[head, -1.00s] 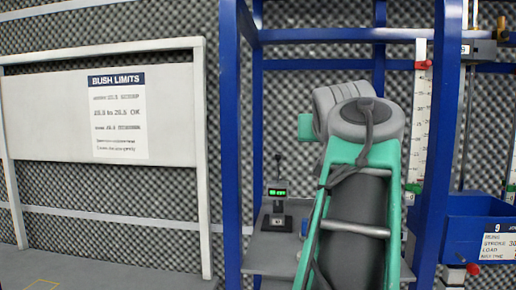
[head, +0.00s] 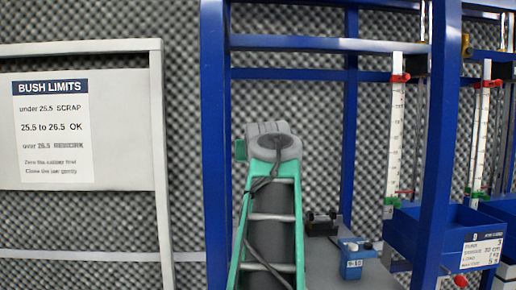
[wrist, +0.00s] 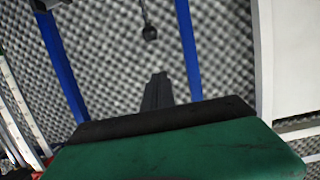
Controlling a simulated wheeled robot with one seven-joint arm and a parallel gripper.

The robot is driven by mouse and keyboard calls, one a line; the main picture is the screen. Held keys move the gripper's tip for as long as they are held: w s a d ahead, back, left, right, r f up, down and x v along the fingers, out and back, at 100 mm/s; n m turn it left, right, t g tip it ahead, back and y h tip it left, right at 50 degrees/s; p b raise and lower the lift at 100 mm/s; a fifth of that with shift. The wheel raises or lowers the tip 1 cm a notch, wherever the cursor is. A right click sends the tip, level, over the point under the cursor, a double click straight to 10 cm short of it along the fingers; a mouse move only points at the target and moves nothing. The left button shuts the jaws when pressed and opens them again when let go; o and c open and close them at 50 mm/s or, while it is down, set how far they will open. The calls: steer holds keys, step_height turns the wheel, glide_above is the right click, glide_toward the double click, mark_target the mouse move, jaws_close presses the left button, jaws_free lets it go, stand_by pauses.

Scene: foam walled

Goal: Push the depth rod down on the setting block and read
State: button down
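A small blue block (head: 352,262) with a white label and a dark knob stands on the grey bench in the head view. A low black device (head: 322,222) stands behind it. I cannot tell for sure which of these is the setting block or the depth rod. In the wrist view my gripper (wrist: 159,78) shows as dark fingers close together at the centre, with nothing seen between them. It points at the foam wall, apart from both bench items. In the head view my green and grey arm hides the gripper.
A bush limits sign (head: 53,130) is on a white board at left; it reads 25.5 to 26.5 OK. Blue frame posts (head: 217,150) bound the bench (head: 325,262). Blue bins (head: 440,245) and white scales (head: 396,140) are at right.

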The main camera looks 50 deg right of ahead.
steer(key=f, duration=0.2)
steer(key=d+f, duration=0.1)
steer(key=f, duration=0.1)
steer(key=shift+w+f, duration=0.1)
steer(key=shift+w, duration=0.2)
steer(key=shift+a, duration=0.1)
